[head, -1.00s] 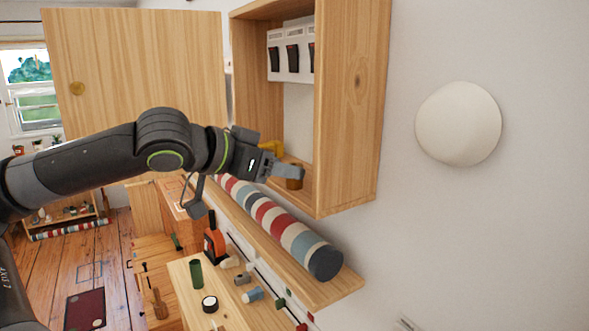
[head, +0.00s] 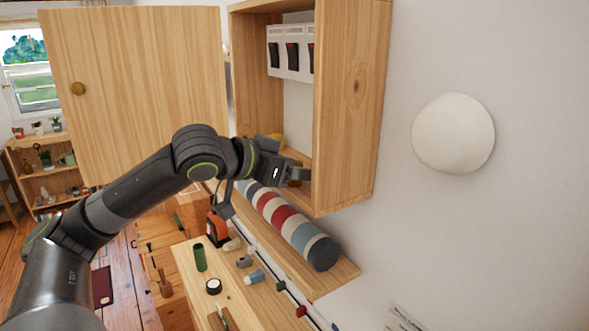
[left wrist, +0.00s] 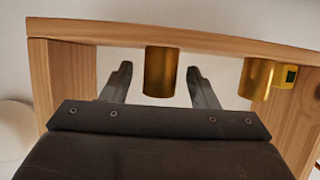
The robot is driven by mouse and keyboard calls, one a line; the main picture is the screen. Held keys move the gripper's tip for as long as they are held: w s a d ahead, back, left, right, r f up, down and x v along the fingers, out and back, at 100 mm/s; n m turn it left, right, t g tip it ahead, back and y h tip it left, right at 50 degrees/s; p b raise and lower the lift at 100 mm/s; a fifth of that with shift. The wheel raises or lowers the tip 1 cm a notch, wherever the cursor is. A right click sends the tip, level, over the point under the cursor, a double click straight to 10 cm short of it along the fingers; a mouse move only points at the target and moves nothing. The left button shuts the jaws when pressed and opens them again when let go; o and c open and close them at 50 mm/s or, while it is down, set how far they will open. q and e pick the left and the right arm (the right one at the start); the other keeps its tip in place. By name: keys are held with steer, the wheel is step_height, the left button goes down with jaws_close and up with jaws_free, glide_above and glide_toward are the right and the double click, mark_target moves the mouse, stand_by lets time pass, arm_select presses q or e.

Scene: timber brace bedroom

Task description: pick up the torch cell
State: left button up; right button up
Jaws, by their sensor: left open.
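A gold cylinder (left wrist: 162,75), which looks like the torch cell, stands on the floor of the open wall cabinet (head: 357,110). The left wrist view shows it upside down. My left gripper (left wrist: 159,70) is open, with one finger on each side of the cylinder and a visible gap on both sides. In the head view my left gripper (head: 298,173) reaches into the lower part of the cabinet and largely hides the cylinder. A second gold cylinder (left wrist: 257,78) stands to the right in the left wrist view, outside the fingers. My right gripper is not in view.
A yellow item with a dark face (left wrist: 288,76) sits beside the second cylinder. The cabinet door (head: 140,90) stands open at left. A white unit with dark switches (head: 290,53) hangs inside. A striped roll (head: 285,222) lies on the shelf below.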

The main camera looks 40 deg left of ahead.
arm_select(q)
steer(key=shift+c, duration=0.2)
steer(key=c, duration=1)
